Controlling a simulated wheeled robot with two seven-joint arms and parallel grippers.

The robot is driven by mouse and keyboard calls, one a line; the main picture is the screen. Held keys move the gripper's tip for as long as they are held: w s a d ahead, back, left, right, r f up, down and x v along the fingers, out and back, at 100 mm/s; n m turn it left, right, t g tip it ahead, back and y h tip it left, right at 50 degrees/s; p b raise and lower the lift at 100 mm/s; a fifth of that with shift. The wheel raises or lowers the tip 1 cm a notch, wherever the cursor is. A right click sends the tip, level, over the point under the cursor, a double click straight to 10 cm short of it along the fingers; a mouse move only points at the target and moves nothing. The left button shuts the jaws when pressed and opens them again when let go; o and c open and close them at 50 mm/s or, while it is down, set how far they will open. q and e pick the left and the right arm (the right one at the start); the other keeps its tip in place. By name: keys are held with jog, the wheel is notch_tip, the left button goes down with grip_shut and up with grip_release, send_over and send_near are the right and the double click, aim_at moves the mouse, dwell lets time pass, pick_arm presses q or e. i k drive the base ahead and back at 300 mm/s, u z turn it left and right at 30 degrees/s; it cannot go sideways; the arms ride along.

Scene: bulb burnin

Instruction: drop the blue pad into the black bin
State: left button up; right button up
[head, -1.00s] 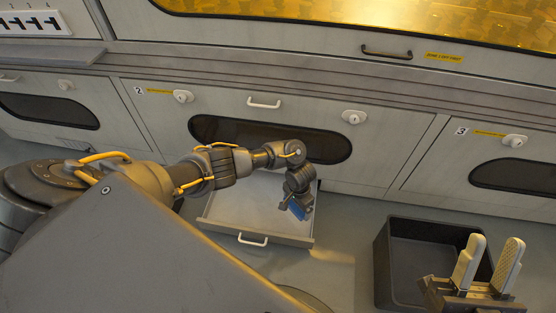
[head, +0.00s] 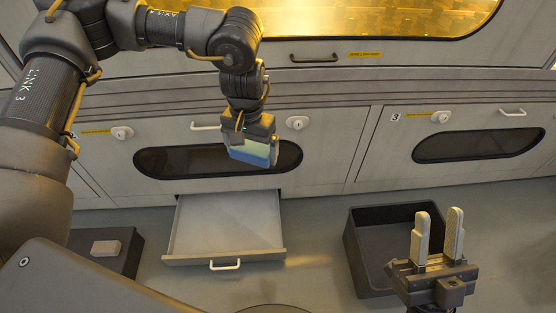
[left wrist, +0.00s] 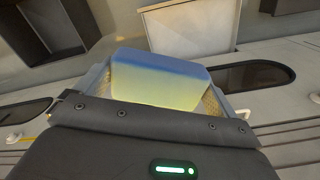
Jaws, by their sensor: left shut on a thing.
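The blue pad (head: 254,154) is a flat block, blue and partly yellowish in the light. My left gripper (head: 250,142) is shut on it and holds it in the air in front of the cabinet, above and behind the open drawer. In the left wrist view the pad (left wrist: 158,82) sits between the two fingers. The black bin (head: 360,266) stands on the floor at right, apart from the pad; its visible inside looks empty, and my right gripper hides part of it. My right gripper (head: 438,222) is open and empty, in front of the bin's right side.
The drawer (head: 225,225) stands open and looks empty, left of the bin. Another dark box (head: 124,262) with a pale block (head: 106,248) is at lower left, partly hidden by my body. Bare floor lies between drawer and bin. The cabinet front runs behind.

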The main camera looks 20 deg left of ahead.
aim_at(387, 254)
jog(key=u, duration=1.65)
jog(key=k, duration=1.4)
jog(key=z, duration=1.65)
